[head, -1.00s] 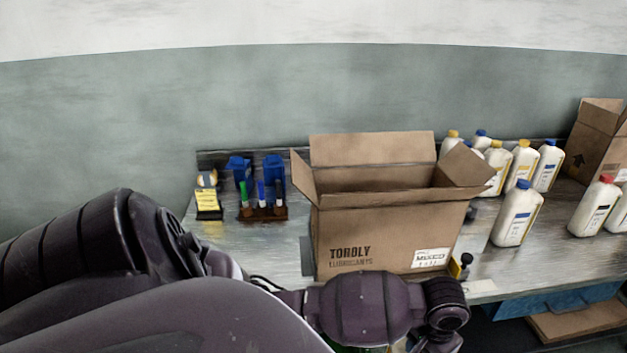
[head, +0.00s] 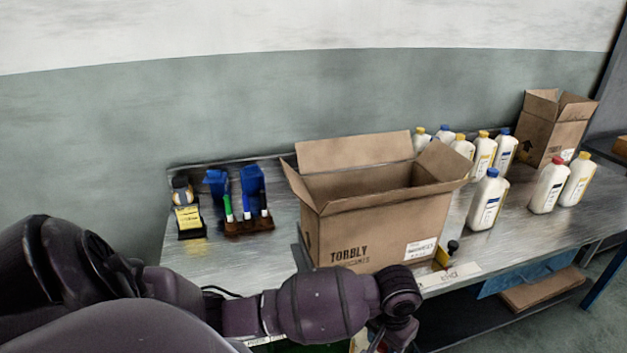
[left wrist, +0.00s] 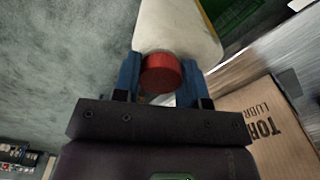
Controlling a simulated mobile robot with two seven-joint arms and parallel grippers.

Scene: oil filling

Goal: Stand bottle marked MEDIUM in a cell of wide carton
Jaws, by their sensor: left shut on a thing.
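In the head view my left arm reaches low in front of the carton, below the table edge. The carton also shows at the right of the left wrist view (left wrist: 262,128). My right gripper is not in view.
Several white bottles with blue, yellow and red caps stand right of the carton, such as a blue-capped one (head: 487,203). A narrower open carton (head: 552,133) stands at the back right. A marker rack (head: 248,222) and a yellow pad holder (head: 189,221) stand left.

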